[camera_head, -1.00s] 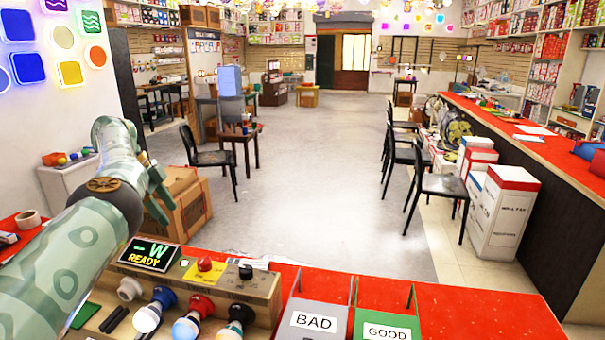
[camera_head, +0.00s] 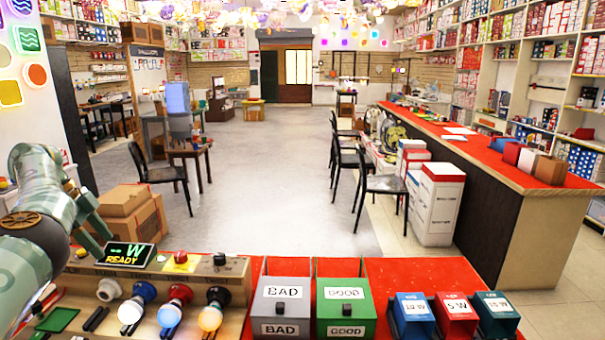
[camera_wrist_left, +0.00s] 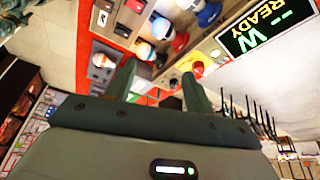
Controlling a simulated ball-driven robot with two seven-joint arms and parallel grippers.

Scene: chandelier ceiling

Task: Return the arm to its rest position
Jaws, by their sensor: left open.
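My left arm comes in from the left in the head view, bent, with its left gripper (camera_head: 95,230) held near the left end of the tester box. In the left wrist view the two fingers (camera_wrist_left: 160,90) stand apart with nothing between them. The tester box (camera_head: 225,272) carries a display (camera_head: 131,255) reading "-- W READY". A blue-collared bulb (camera_head: 131,311), a red-collared bulb (camera_head: 170,313) and a black-collared bulb (camera_head: 210,317) sit along its front. My right gripper is not in view.
A grey BAD box (camera_head: 281,310) and a green GOOD box (camera_head: 345,311) stand on the red tabletop (camera_head: 390,270). Blue, red (camera_head: 456,312) and teal boxes with watt labels stand to the right. Cartons (camera_head: 135,215) lie beyond the table at left.

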